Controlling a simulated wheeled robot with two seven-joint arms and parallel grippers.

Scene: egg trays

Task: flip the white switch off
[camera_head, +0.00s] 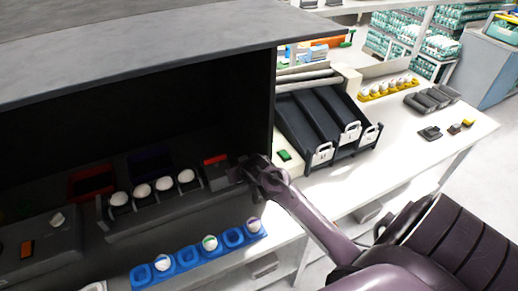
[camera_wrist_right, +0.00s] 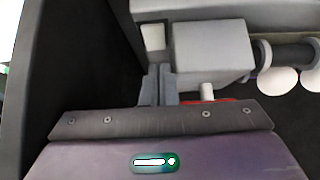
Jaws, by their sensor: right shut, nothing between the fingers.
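A white switch-like piece (camera_head: 57,220) sits on a grey box (camera_head: 40,243) at the left of the head view, beside an orange piece (camera_head: 27,248). My right gripper (camera_head: 243,172) is far to the right of it, at the dark cabinet's right side, beside a small dark box with a red patch (camera_head: 215,159). In the right wrist view the right gripper (camera_wrist_right: 158,72) is shut and empty. Its fingertips are near a grey block (camera_wrist_right: 213,50), a pale square piece (camera_wrist_right: 152,37) and a short white peg (camera_wrist_right: 207,91). Contact cannot be told. My left gripper is out of view.
Several white eggs (camera_head: 142,190) sit in a dark rack left of my gripper. A blue egg tray (camera_head: 187,257) lies in front. Black sloped bins (camera_head: 322,115) stand on the white table to the right.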

